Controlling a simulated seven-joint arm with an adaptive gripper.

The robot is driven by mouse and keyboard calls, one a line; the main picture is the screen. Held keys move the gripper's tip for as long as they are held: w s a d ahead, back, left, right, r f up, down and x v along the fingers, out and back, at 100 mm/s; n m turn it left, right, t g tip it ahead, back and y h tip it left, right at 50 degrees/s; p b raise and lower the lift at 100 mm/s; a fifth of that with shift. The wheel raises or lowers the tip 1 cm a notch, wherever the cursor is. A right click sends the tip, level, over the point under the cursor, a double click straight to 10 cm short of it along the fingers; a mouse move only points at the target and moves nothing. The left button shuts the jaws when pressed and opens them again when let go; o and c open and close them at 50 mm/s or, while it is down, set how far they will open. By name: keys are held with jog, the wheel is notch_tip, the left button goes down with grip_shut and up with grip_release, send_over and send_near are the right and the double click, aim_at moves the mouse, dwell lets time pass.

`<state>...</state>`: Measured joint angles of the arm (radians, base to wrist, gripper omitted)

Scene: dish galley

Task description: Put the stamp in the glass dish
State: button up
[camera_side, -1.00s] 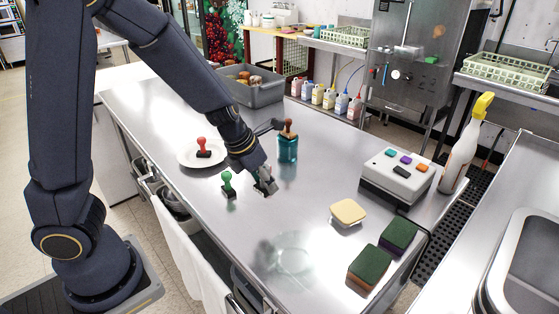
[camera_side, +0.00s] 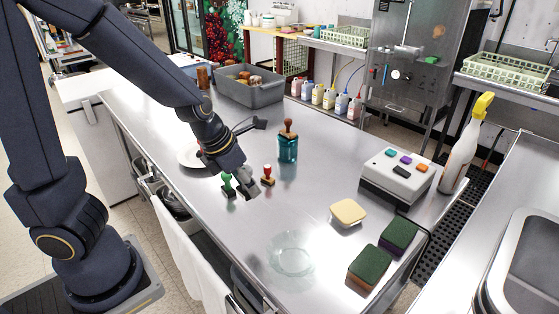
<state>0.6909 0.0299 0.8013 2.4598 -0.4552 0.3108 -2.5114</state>
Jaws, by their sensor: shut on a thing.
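My gripper (camera_side: 247,190) is low over the steel counter, between a green stamp (camera_side: 228,184) on its left and a red-handled stamp (camera_side: 268,175) on its right. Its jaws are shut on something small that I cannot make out. Both stamps look upright, and I cannot tell whether the fingers touch either. The clear glass dish (camera_side: 291,256) lies on the counter toward the front. No stamp shows in it. A white plate (camera_side: 187,156) is partly hidden behind my wrist.
A teal jar (camera_side: 288,149) with a wooden-handled stamp on top stands behind. A yellow sponge (camera_side: 348,213), green-topped sponges (camera_side: 370,267), a button box (camera_side: 397,178) and a spray bottle (camera_side: 462,155) are to the right. A grey bin (camera_side: 250,93) is at the back. Counter around the dish is clear.

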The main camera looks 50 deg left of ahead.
jog(key=shift+s+m, duration=0.2)
jog(key=shift+m, duration=0.1)
jog(key=shift+d+m+h, duration=0.35)
jog(key=shift+m+h, duration=0.05)
jog(key=shift+m, duration=0.2)
jog(key=d+m+g+h, duration=0.2)
jog(key=d+m, duration=0.4)
jog(key=m, duration=0.2)
jog(key=m+g, duration=0.4)
jog(key=m, duration=0.5)
send_over(298, 265)
jog(key=shift+w+a+f+n+t+h, duration=0.1)
jog(key=shift+a+f+n+t+h, duration=0.05)
jog(key=shift+a+f+n+h, duration=0.2)
jog(key=shift+w+a+f+n+t+h, duration=0.1)
jog(key=shift+a+f+n+t+h, duration=0.1)
jog(key=shift+a, duration=0.25)
jog(key=shift+f, duration=5.25)
